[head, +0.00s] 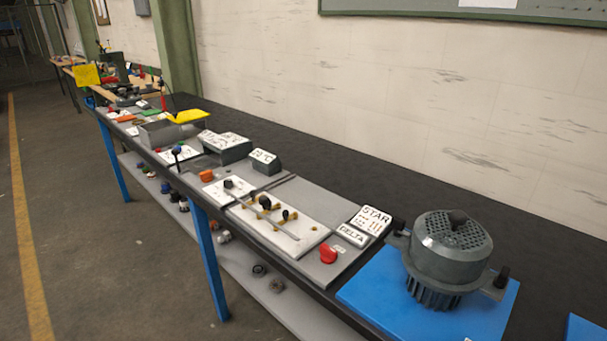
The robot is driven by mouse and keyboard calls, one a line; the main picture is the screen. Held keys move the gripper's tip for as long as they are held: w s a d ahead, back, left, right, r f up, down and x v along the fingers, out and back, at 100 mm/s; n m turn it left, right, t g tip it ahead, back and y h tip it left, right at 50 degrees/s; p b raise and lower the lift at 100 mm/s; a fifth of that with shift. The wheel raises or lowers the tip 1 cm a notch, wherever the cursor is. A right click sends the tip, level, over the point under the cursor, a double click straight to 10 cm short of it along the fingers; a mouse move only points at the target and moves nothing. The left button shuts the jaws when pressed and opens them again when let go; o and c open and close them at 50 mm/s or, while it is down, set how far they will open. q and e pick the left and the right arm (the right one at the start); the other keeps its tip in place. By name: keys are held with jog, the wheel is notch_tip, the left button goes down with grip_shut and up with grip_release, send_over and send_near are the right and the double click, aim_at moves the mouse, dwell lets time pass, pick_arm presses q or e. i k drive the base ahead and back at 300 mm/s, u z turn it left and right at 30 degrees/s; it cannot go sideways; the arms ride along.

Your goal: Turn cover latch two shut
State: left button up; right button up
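No part is clearly marked as cover latch two in the head view, and I cannot tell which part it is. At the right, a grey round motor-like unit with a perforated top (450,246) stands on a blue mat (376,294). It has a black knob on top (458,217), and a dark lug or knob at its left (397,225) and at its right (502,277). I cannot tell whether any of these is turned open or shut. Neither of my grippers is in view.
A long dark bench (330,170) runs along the wall. On it are a white terminal board (283,222), a red knob (328,254), a STAR sign (375,217) and grey boxes (225,146). A lower shelf (262,298) holds small parts. The floor at left (110,250) is clear.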

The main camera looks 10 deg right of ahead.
aim_at(499, 282)
jog(key=u, duration=0.15)
jog(key=k, duration=0.6)
jog(key=z, duration=1.35)
jog(key=i, duration=0.5)
jog(key=u, duration=1.05)
jog(key=k, duration=1.2)
jog(key=z, duration=1.35)
jog(key=i, duration=0.5)
